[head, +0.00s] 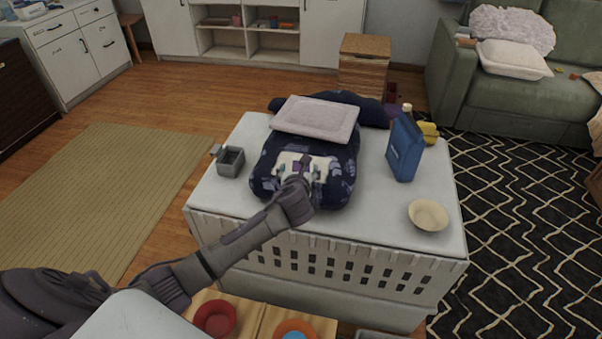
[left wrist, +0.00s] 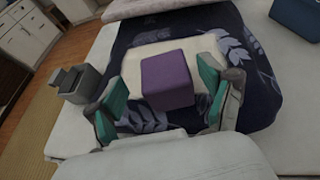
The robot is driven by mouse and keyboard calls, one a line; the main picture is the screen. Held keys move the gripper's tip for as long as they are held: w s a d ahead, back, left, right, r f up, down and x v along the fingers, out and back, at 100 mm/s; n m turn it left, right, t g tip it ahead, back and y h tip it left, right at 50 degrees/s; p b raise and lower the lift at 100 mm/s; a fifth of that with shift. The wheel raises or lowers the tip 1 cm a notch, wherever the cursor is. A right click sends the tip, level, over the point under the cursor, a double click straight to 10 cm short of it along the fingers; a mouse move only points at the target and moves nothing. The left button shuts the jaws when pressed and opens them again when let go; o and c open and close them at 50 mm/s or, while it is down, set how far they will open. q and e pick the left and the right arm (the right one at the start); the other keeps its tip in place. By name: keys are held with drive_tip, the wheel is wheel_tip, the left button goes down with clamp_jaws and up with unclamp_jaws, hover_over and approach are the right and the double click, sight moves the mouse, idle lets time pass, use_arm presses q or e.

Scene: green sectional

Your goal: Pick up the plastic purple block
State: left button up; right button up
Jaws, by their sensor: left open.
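The purple block (head: 296,167) sits on a cream pad or panel on top of the dark blue patterned cushion or bag (head: 262,178). In the left wrist view the purple block (left wrist: 167,76) is large, in the middle between the fingers. My left gripper (head: 302,171) is open over the cushion, close to the block. In the left wrist view its two teal-padded fingers (left wrist: 163,88) stand on either side of the block, with a visible gap on each side. In the head view the gripper hides part of the block. My right gripper is not in view.
The cushion lies on a white slatted crate-like table (head: 210,195). A pale folded cushion (head: 315,118) lies behind the block.

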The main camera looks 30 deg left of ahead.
use_arm(q)
drive_tip(key=x, duration=0.4)
drive_tip(key=shift+w+d+b, duration=0.2)
drive_tip(key=shift+w+b, duration=0.1)
drive_tip(key=c, duration=1.3)
drive_tip(key=shift+o, duration=0.2)
drive_tip(key=shift+r, duration=0.1)
